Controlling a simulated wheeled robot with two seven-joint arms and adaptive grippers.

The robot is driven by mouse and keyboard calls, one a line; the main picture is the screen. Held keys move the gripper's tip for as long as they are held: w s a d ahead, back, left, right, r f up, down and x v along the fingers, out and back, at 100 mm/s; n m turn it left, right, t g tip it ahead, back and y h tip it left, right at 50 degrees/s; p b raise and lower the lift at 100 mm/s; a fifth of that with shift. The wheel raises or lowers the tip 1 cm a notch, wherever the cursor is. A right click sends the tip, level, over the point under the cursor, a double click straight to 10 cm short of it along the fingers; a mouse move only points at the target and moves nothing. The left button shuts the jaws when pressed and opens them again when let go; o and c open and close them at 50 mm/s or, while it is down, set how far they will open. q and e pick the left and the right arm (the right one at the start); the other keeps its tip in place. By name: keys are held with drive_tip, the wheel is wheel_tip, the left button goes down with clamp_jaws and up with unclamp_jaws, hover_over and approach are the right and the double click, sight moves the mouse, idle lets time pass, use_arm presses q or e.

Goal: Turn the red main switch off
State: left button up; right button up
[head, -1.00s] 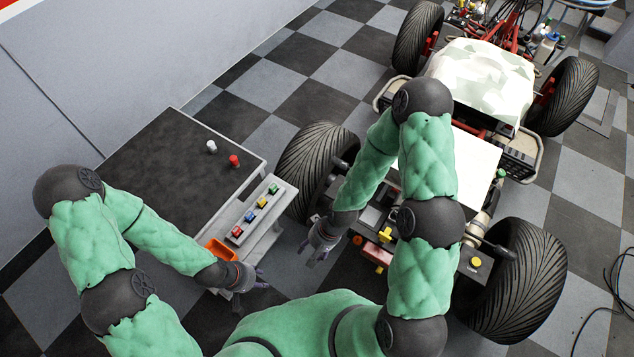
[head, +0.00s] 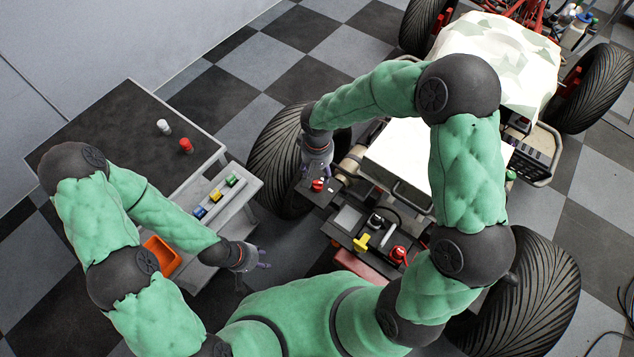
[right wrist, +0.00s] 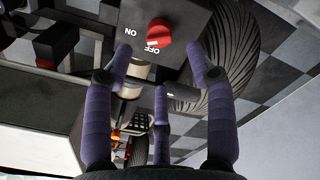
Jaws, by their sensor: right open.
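The red main switch (head: 317,185) sits on a dark box at the near left side of the stripped quad. In the right wrist view the red knob (right wrist: 158,32) is at the top, with the words ON and OFF beside it. A pale mark on the knob lies near the word OFF. My right gripper (head: 315,165) is open and empty close to the switch, its fingers (right wrist: 160,75) spread and apart from the knob. My left gripper (head: 258,258) looks open and empty, away from the quad beside the bench.
A dark-topped table (head: 125,120) with a white and a red knob stands left. A grey rack (head: 240,195) holds coloured pieces beside an orange bin (head: 162,255). A yellow piece (head: 361,243) and another red knob (head: 398,254) are on the quad. Tyres flank it.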

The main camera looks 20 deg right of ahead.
sight(317, 182)
wheel_tip(317, 182, down, 7)
drive_tip(key=shift+f+b, duration=0.2)
drive_tip(key=shift+b, duration=1.05)
clamp_jaws()
